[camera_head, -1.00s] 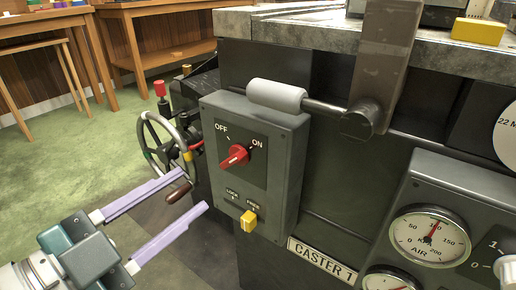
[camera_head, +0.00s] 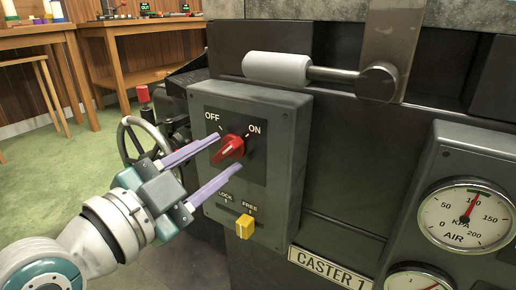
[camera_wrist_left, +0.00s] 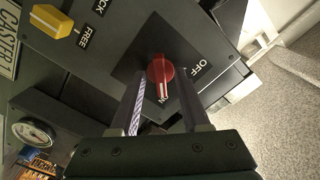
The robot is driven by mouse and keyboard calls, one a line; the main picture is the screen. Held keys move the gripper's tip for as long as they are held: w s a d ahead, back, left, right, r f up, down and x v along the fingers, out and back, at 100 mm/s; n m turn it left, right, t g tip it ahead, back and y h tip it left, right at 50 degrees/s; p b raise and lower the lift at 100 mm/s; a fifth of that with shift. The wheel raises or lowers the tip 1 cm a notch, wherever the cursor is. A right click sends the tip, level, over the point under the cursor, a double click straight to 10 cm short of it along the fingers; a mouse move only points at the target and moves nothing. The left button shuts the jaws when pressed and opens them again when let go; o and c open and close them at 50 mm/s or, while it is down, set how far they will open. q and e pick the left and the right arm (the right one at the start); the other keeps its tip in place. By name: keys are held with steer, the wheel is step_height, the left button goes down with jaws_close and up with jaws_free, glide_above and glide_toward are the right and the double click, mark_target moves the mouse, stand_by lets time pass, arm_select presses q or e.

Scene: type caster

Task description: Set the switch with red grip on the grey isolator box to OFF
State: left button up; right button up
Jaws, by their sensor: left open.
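The grey isolator box (camera_head: 285,150) is upright on the dark machine, with a red-grip switch (camera_head: 228,149) in its upper panel between the OFF and ON labels. The grip's white line slants toward ON; the switch also shows in the left wrist view (camera_wrist_left: 160,70). My left gripper (camera_head: 228,154) is open, its two purple fingers reaching toward the panel, one above-left and one below the red grip. In the left wrist view the fingers (camera_wrist_left: 160,95) lie either side of the grip; contact cannot be told. My right gripper is not in view.
A yellow LOCK/FREE knob (camera_head: 245,226) sits below the switch on the box. A grey cylindrical handle (camera_head: 277,69) on a bar sticks out above the box. A gauge panel (camera_head: 455,150) is to the right, and a handwheel (camera_head: 140,140) stands behind the gripper.

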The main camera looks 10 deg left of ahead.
arm_select(q)
steer(key=shift+c, duration=0.3)
jaws_close()
stand_by(0.3)
